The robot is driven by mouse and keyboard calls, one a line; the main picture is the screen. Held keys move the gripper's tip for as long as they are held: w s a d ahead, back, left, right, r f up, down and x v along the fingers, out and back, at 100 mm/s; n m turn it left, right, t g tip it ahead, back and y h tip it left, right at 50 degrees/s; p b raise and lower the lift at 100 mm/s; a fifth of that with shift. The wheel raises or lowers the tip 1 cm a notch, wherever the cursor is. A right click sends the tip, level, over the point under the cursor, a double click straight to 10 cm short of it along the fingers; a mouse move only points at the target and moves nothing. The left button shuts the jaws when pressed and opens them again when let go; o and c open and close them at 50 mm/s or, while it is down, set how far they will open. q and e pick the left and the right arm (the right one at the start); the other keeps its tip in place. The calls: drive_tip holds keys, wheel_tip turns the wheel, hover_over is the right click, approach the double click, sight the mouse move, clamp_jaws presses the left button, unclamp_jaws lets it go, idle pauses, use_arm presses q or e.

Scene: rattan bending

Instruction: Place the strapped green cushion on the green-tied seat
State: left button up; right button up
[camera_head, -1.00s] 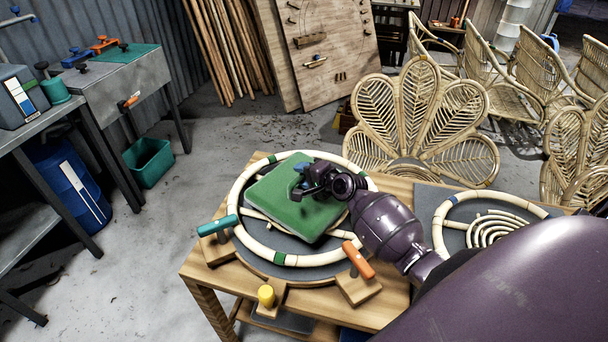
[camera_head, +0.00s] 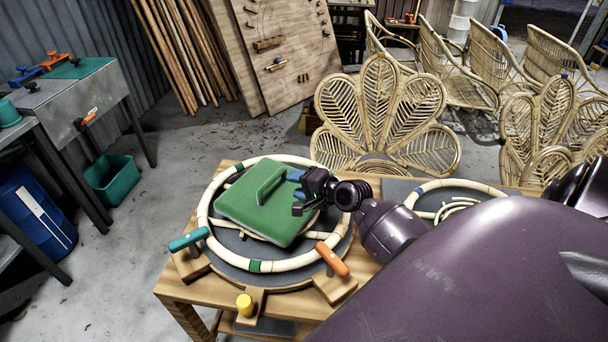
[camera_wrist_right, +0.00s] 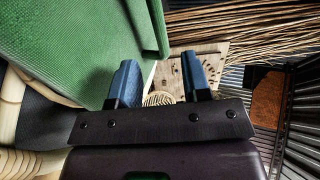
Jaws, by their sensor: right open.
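The green cushion (camera_head: 262,208) with a raised strap (camera_head: 264,184) on top lies within the round rattan seat ring (camera_head: 206,208), which has green ties (camera_head: 254,266). The cushion sits a little askew, and I cannot tell whether it rests flat everywhere. My right gripper (camera_head: 300,192) is open beside the cushion's right edge, clear of the strap. In the right wrist view the two blue fingers (camera_wrist_right: 158,82) stand apart with nothing between them, and the cushion (camera_wrist_right: 70,45) with its strap (camera_wrist_right: 158,22) is at the upper left. My left gripper is not in view.
The ring lies on a wooden table (camera_head: 170,285) with a teal handle (camera_head: 188,239), an orange handle (camera_head: 332,259) and a yellow knob (camera_head: 244,304) around it. A second ring (camera_head: 470,185) lies to the right. Rattan chairs (camera_head: 385,115) stand behind.

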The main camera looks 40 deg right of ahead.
drive_tip(key=shift+v, duration=1.05)
drive_tip(key=shift+s+a+f, duration=0.2)
drive_tip(key=shift+a, duration=0.1)
drive_tip(key=s+a+f+n+g, duration=0.4)
drive_tip(key=s+a+n+g, duration=0.1)
drive_tip(key=s+a+n, duration=0.5)
drive_tip(key=s+a+r+n+g+h, duration=0.2)
drive_tip(key=s+n+g+h, duration=0.3)
drive_tip(key=s, duration=1)
drive_tip(key=w+f+n+t+y, duration=0.1)
drive_tip(key=w+f+t, duration=0.5)
drive_tip(key=f+t, duration=0.2)
drive_tip(key=shift+w+f+y, duration=0.35)
drive_tip(key=shift+f+y, duration=0.05)
drive_tip(key=shift+f, duration=0.85)
